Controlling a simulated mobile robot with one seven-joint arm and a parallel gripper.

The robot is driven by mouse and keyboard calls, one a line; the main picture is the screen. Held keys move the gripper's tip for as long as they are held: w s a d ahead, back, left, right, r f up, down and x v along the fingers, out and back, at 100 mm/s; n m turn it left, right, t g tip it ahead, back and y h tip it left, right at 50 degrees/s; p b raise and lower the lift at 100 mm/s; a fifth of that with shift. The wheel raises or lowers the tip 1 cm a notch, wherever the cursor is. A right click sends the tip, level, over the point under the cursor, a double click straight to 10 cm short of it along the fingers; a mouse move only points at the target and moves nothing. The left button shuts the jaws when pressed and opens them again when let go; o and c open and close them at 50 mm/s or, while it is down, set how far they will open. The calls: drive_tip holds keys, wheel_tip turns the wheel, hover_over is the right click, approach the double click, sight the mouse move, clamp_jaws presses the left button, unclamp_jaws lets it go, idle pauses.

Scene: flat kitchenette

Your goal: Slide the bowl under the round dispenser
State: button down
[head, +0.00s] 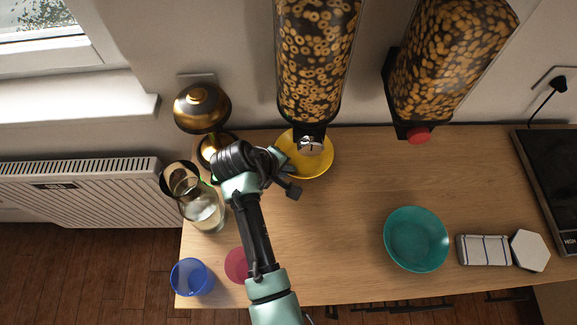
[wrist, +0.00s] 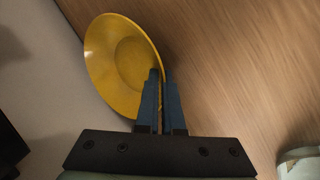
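A yellow bowl (head: 322,165) stands on the counter at the back, beneath the outlet of the left dispenser (head: 315,62), a rounded clear container of ring-shaped cereal. The dispenser's spout hides part of the bowl. My gripper (head: 287,168) is at the bowl's left front side. In the wrist view the yellow bowl (wrist: 120,60) lies ahead, and the gripper's blue fingers (wrist: 162,78) are close together at its rim, seemingly closed on it. A teal bowl (head: 416,240) stands apart at the right front.
A second, boxier dispenser (head: 450,70) with a red knob hangs at right. A brass lamp (head: 202,108), glass jug (head: 203,212), blue cup (head: 191,277) and pink disc (head: 237,265) stand around my arm. The counter middle is clear; a folded cloth (head: 483,250) lies right.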

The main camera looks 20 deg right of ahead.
drive_tip(key=shift+a, duration=0.15)
drive_tip(key=c, duration=1)
unclamp_jaws()
drive_tip(key=shift+o, duration=0.2)
drive_tip(key=shift+r, duration=0.1)
drive_tip(key=v, duration=1.2)
drive_tip(key=shift+r, duration=0.35)
drive_tip(key=shift+s+f, duration=0.1)
drive_tip(key=shift+s, duration=0.05)
